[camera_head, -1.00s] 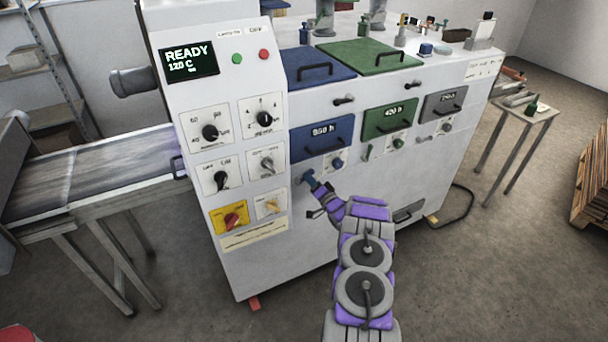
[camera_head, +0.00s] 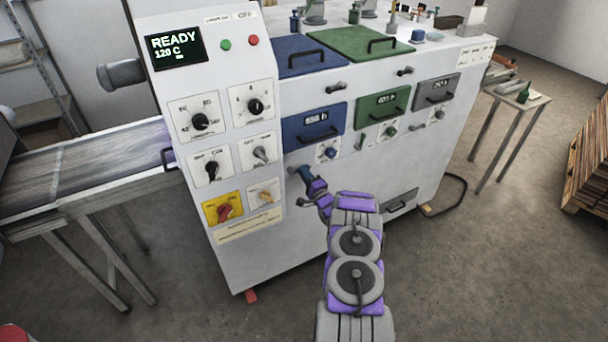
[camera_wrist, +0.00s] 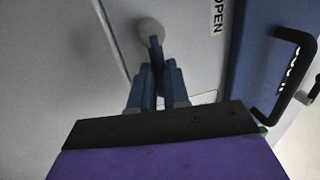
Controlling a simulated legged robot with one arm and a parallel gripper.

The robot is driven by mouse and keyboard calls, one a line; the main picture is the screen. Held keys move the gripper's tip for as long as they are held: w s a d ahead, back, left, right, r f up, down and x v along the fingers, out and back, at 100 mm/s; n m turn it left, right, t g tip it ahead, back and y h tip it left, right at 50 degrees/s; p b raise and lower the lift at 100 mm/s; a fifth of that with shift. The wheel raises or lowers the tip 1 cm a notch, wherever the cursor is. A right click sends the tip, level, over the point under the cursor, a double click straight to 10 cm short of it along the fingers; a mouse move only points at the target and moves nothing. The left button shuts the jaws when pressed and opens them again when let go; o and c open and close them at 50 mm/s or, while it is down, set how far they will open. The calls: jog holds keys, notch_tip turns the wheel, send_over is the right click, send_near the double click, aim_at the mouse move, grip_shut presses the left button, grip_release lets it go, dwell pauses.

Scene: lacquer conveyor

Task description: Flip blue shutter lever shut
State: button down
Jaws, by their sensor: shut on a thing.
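The blue shutter lever (camera_wrist: 156,55) hangs from a pale round pivot (camera_wrist: 150,30) on the white machine face in the wrist view. My gripper (camera_wrist: 158,78) is shut on the lever, one blue finger on each side of it. Its lower end is hidden between the fingers. In the head view my gripper (camera_head: 306,174) is at the lever's place, below and left of the blue front panel (camera_head: 314,125). The lever is too small there to tell its exact angle. An "OPEN" label (camera_wrist: 218,14) sits right of the pivot in the wrist view.
A dark handle (camera_wrist: 290,75) on the blue panel stands out right of my gripper. The control panel with knobs (camera_head: 212,150) is on the left. A green panel (camera_head: 382,110) and a grey one (camera_head: 437,91) lie to the right. Open floor (camera_head: 460,270) lies in front.

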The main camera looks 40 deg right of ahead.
jog(key=shift+s+d+f, duration=0.15)
jog(key=shift+s+d, duration=0.05)
jog(key=shift+d, duration=0.05)
jog(key=c, duration=1.3)
grip_release()
jog(key=shift+o, duration=1)
jog(key=shift+d, duration=0.2)
jog(key=shift+f, duration=0.1)
jog(key=p+v, duration=0.2)
jog(key=v, duration=1.5)
jog(key=shift+a+f+p, duration=0.15)
jog(key=shift+a+p, duration=0.05)
jog(key=shift+p, duration=0.15)
jog(key=shift+s, duration=0.1)
